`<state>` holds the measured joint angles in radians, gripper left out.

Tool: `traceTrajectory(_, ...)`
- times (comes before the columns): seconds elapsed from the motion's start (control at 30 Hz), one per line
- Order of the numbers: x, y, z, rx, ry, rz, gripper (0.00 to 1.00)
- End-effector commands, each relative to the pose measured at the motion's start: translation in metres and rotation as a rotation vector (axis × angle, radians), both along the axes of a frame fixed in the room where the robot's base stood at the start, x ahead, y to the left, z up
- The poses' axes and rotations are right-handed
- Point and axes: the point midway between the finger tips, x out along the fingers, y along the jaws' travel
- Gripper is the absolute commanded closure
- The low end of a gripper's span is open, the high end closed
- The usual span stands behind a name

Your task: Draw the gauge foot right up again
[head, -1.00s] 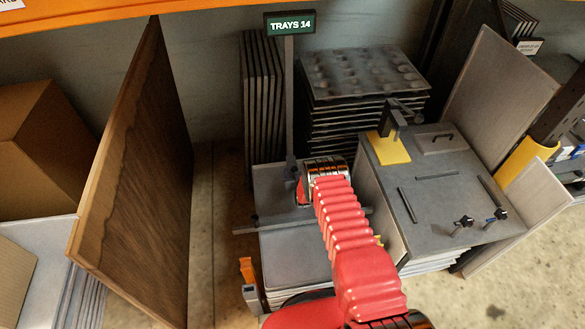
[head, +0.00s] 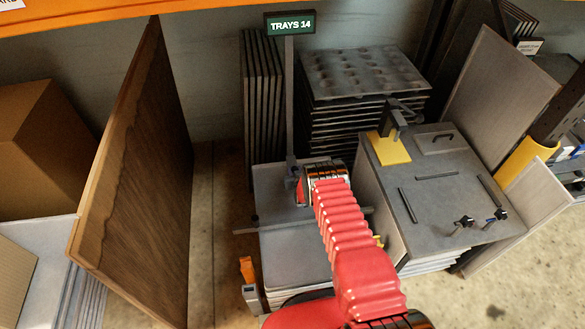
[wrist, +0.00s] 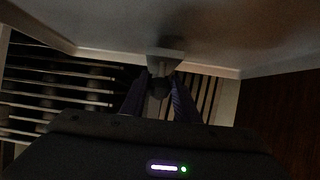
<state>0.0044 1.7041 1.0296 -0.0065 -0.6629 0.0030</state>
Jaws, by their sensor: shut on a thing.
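The gauge is a grey upright post (head: 289,95) with a green "TRAYS 14" sign on top. A small grey block (head: 291,181) shows low on the post, just left of my gripper (head: 318,182). In the wrist view my gripper (wrist: 158,92) has its two dark fingers closed around a dark round knob (wrist: 158,86), below a pale grey block (wrist: 165,57). My red sleeved arm covers part of this spot in the head view, and I cannot tell how high the foot sits above the grey tray surface (head: 290,258) there.
A worktop (head: 440,185) with bars, knobs and a yellow-based clamp (head: 393,135) stands right of my arm. A dimpled tray stack (head: 363,72) is behind. A tall wooden panel (head: 140,180) stands left.

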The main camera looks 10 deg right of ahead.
Motion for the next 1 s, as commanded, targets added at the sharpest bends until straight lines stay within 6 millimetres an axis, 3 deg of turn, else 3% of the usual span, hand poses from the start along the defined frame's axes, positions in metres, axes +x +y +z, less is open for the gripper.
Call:
traceTrajectory(0.23,0.0,0.0,0.0,0.0,0.0,0.0,0.99)
traceTrajectory(1.0,0.001,0.0,0.037,0.0,-0.001,0.0,0.99)
